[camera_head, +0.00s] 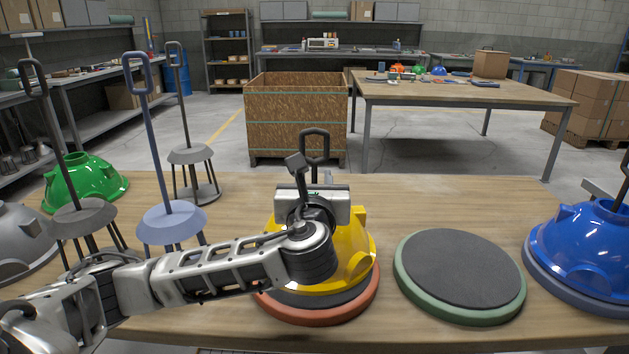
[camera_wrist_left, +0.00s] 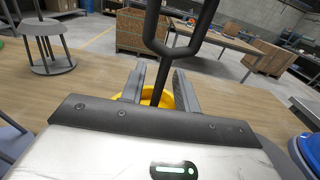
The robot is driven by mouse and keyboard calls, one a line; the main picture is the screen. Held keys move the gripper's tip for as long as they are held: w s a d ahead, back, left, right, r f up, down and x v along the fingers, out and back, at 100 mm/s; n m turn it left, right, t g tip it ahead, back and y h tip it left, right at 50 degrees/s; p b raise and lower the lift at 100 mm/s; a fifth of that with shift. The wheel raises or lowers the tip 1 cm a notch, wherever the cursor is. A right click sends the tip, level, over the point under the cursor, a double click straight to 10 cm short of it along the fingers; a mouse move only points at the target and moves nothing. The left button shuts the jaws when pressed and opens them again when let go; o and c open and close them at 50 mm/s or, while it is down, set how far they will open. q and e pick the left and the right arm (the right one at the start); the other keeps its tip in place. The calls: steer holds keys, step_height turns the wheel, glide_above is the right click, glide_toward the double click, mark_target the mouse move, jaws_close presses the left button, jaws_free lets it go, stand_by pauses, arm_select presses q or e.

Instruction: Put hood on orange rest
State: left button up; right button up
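A yellow hood (camera_head: 357,247) sits on the orange rest (camera_head: 319,312), a red-orange round pad with a dark top. It looks about level. Its dark looped handle (camera_head: 315,147) rises above it and also shows in the wrist view (camera_wrist_left: 160,27). My left gripper (camera_head: 313,195) is above the hood at the handle. In the wrist view its two fingers (camera_wrist_left: 158,88) stand apart on either side of the stem, with a visible gap. My forearm hides the hood's left side and part of the rest. My right gripper is not clearly seen.
A green rest (camera_head: 461,268) with a dark top is empty, right of the yellow hood. A blue hood (camera_head: 590,248) sits further right. A green hood (camera_head: 85,183), a grey hood (camera_head: 22,240) and legged stands with tall looped handles (camera_head: 172,222) are at the left.

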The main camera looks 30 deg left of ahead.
arm_select(q)
steer(key=v, duration=1.2)
steer(key=shift+s, duration=0.1)
